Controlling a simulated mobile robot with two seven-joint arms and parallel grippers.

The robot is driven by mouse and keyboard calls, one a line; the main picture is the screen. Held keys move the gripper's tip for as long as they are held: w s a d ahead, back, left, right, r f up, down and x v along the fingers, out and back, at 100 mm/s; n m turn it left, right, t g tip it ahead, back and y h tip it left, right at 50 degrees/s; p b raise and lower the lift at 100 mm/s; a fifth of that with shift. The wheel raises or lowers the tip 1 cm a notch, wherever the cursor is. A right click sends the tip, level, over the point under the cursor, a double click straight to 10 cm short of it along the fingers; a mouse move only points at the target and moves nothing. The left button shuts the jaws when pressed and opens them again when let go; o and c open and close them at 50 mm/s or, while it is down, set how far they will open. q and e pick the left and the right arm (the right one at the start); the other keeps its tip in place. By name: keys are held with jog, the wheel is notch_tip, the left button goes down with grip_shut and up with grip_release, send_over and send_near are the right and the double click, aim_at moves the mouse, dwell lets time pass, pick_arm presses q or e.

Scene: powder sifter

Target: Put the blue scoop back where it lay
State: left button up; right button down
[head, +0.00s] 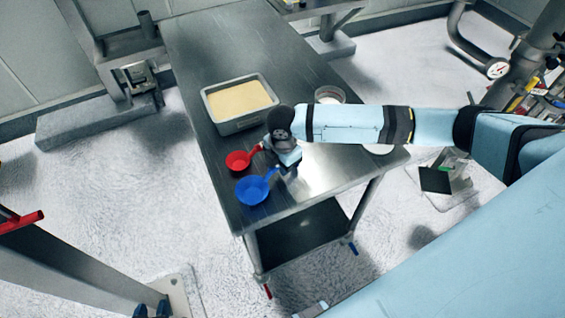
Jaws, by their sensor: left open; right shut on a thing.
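The blue scoop (252,190) is at the near left part of the steel table (325,172), its round bowl toward the left and its handle running up to the right. My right gripper (284,171) reaches in from the right and is shut on the handle end of the blue scoop. I cannot tell whether the bowl touches the tabletop or hangs just above it. A red scoop (237,161) lies just beyond the blue one, its handle ending close to my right gripper. My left gripper is not in view.
A grey tray (217,122) of pale powder stands beyond the scoops. A round metal container (329,94) stands to its right, partly hidden behind my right arm. The far tabletop is clear. The table's left edge is close to both scoops.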

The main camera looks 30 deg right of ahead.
jog(key=shift+f, duration=0.55)
jog(key=c, duration=0.9)
grip_release()
jog(key=shift+c, duration=0.2)
notch_tip(320, 180, up, 14)
jog(key=b, duration=0.1)
